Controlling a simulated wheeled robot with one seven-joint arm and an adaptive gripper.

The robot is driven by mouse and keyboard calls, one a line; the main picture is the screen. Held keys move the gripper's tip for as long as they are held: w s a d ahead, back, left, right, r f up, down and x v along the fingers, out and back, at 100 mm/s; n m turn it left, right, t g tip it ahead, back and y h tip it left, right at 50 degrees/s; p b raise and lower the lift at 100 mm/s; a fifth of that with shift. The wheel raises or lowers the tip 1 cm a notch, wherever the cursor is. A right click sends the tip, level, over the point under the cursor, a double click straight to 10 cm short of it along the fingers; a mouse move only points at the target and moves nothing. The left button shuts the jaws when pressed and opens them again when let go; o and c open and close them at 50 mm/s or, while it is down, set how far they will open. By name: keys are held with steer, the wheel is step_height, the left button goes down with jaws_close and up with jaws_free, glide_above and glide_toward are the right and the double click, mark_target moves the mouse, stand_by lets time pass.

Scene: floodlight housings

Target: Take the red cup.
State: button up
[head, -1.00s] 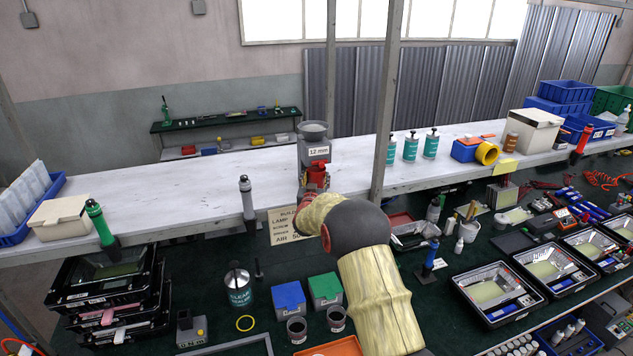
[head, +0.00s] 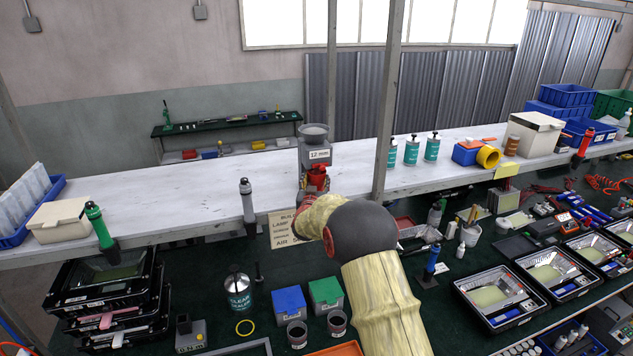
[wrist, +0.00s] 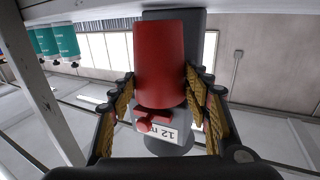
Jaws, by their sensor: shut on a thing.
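The red cup (head: 316,178) is at the front edge of the upper shelf, in front of a grey dispenser labelled 12 mm (head: 314,138). In the wrist view, which is upside down, the red cup (wrist: 160,62) fills the space between the fingers of my gripper (wrist: 162,95). The two padded fingers lie along both sides of the cup, and my gripper is shut on it. The dispenser (wrist: 177,134) shows close behind it. In the head view my arm hides part of the gripper. I cannot tell whether the cup touches the shelf.
A grey post (head: 388,100) rises just right of the cup. Teal bottles (head: 411,151) stand beyond it on the shelf (head: 150,198). A sign (head: 284,229) hangs under the shelf edge. The shelf left of the dispenser is largely clear.

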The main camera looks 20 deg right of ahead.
steer(key=b+v, duration=0.3)
steer(key=v, duration=1.2)
steer(key=shift+s+r, duration=0.2)
steer(key=shift+s, duration=0.15)
steer(key=shift+a, duration=0.1)
steer(key=s+b, duration=0.2)
steer(key=s, duration=0.6)
steer(key=shift+s, duration=0.25)
steer(key=shift+r, duration=0.15)
steer(key=s+r+p, duration=0.1)
steer(key=s+r, duration=0.2)
stand_by(0.7)
